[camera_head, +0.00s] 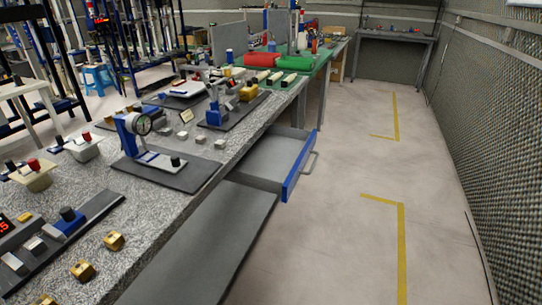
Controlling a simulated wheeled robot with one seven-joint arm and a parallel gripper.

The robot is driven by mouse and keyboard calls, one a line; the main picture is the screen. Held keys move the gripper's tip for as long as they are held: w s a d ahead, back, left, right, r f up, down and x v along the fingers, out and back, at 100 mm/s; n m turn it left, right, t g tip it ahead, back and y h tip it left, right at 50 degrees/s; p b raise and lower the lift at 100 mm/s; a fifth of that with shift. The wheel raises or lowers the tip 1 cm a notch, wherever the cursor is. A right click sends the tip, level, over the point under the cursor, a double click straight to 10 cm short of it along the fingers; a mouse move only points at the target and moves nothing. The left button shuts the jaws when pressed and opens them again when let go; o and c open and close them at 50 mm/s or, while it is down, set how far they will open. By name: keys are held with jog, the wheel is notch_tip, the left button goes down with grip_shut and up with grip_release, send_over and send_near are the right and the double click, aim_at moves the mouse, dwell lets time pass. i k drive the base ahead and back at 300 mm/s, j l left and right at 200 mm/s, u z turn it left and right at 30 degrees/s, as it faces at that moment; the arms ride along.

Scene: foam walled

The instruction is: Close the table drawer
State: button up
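The table drawer (265,160) sticks out from under the long speckled workbench (245,135) near the middle of the head view. It is grey inside and looks empty. Its front panel is blue (298,172), with a grey bar handle (311,161) on the outer side, facing right over the floor. The drawer is clearly open. My gripper does not show in this view.
A grey lower shelf (215,240) juts out below the bench, nearer than the drawer. The aisle floor (350,190) to the right is clear, with yellow markings (400,240). A textured wall (490,130) bounds it. Gauges and small parts cover the bench top.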

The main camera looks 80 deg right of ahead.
aim_at(276, 164)
jog(key=k+l+z, duration=0.2)
jog(key=k+l, duration=0.2)
jog(key=l, duration=0.25)
jog(key=k+l, duration=0.2)
jog(key=l, duration=0.15)
jog(key=k+l+z, duration=0.15)
jog(key=l, duration=0.2)
jog(key=k+l+z, duration=0.1)
jog(key=l, duration=0.25)
jog(key=k+l, duration=0.1)
jog(key=l, duration=0.3)
jog(key=k+l+z, duration=0.15)
jog(key=l, duration=0.2)
jog(key=i, duration=0.05)
